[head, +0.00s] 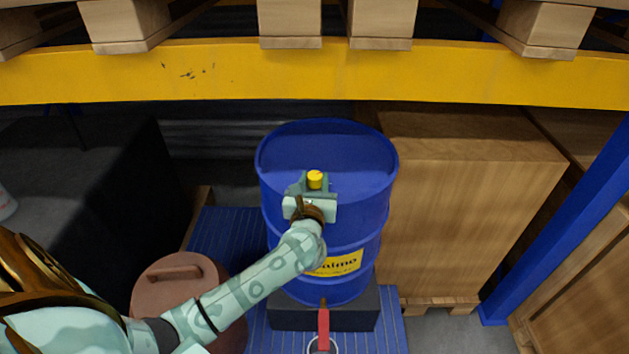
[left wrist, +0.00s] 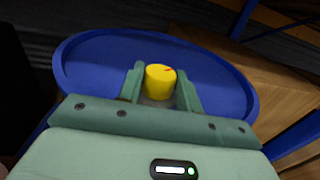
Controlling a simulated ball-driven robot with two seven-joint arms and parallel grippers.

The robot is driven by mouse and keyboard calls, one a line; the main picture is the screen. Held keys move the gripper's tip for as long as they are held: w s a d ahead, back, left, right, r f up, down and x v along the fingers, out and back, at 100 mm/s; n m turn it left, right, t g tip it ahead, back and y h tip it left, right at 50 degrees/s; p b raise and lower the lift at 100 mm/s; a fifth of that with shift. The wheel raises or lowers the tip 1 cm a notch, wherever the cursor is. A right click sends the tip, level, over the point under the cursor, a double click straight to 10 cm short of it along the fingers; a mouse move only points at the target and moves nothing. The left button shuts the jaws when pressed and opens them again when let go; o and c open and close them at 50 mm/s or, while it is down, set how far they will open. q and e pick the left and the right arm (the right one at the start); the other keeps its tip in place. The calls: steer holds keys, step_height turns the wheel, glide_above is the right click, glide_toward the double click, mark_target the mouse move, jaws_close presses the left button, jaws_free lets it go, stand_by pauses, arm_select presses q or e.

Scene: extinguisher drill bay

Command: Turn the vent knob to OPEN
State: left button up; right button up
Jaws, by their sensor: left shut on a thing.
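The yellow vent knob (head: 315,179) stands on the top of a blue drum (head: 290,150). My left gripper (head: 313,186) reaches over the drum from the front and is shut on the knob. In the left wrist view the knob (left wrist: 160,82) sits between the two green fingers, with a small red mark on its top. The drum's blue lid (left wrist: 95,62) spreads around it. I cannot read any OPEN marking; the gripper hides the lid close to the knob. My right gripper is not in view.
A yellow shelf beam (head: 420,75) crosses above and behind the drum. A large wooden crate (head: 460,200) stands close on the right, beside a blue post (head: 570,220). A brown lidded bin (head: 170,285) is at front left. A red-handled item (head: 323,328) is in front.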

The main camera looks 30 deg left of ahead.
arm_select(q)
steer(key=m+h, duration=0.1)
steer(key=m+t+h, duration=0.1)
steer(key=m+h, duration=0.1)
steer(key=h, duration=0.1)
steer(key=shift+s+a+t, duration=0.1)
steer(key=shift+a+t, duration=0.15)
steer(key=shift+t, duration=0.05)
steer(key=m+h+b, duration=0.1)
steer(key=m+h, duration=0.1)
steer(key=h, duration=0.2)
steer(key=shift+a+f, duration=0.15)
steer(key=shift+m+h+b, duration=0.6)
steer(key=shift+h, duration=0.4)
steer(key=o, duration=1)
steer(key=shift+s, duration=0.15)
steer(key=shift+s+a+b, duration=0.25)
steer(key=shift+s+b, duration=0.25)
steer(key=shift+s, duration=2.15)
steer(key=shift+s+a+b, duration=0.3)
steer(key=shift+s+b, duration=0.2)
steer(key=shift+s, duration=2.2)
steer(key=shift+s+a+b, duration=0.25)
steer(key=shift+s+b, duration=0.25)
steer(key=shift+s, duration=2.15)
